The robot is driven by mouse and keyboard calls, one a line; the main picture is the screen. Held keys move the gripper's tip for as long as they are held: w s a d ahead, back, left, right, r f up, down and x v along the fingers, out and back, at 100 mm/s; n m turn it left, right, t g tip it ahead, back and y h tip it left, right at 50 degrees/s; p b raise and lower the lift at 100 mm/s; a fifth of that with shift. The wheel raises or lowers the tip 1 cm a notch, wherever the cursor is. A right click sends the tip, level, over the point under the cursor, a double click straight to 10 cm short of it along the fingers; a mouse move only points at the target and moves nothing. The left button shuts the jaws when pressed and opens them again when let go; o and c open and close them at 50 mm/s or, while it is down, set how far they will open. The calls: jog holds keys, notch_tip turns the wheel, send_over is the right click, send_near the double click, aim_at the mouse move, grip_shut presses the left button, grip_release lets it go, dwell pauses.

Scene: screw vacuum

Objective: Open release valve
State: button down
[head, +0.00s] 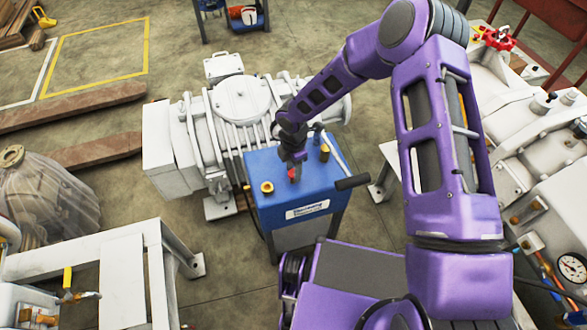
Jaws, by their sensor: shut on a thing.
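A blue box-shaped unit (263,213) with a white label stands in the middle of the head view. A small red valve handle (292,173) shows on its top. My gripper (294,163) reaches down from the purple arm onto this red handle and is shut on it. The fingertips are small here and partly merge with the handle. A brass fitting (267,187) sits on the top at the left, and another brass part (325,152) at the right. A black-gripped lever (352,182) sticks out past the right edge of the top.
A large white ribbed pump (240,100) stands right behind the blue unit. White machinery (540,150) with a red handwheel (497,38) and a gauge (572,268) is at the right. A white frame (130,243) is at the lower left.

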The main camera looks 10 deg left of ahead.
jog(key=shift+c, duration=2.2)
grip_release()
notch_tip(320, 180, up, 17)
jog(key=p, duration=0.2)
jog(key=shift+r, duration=0.2)
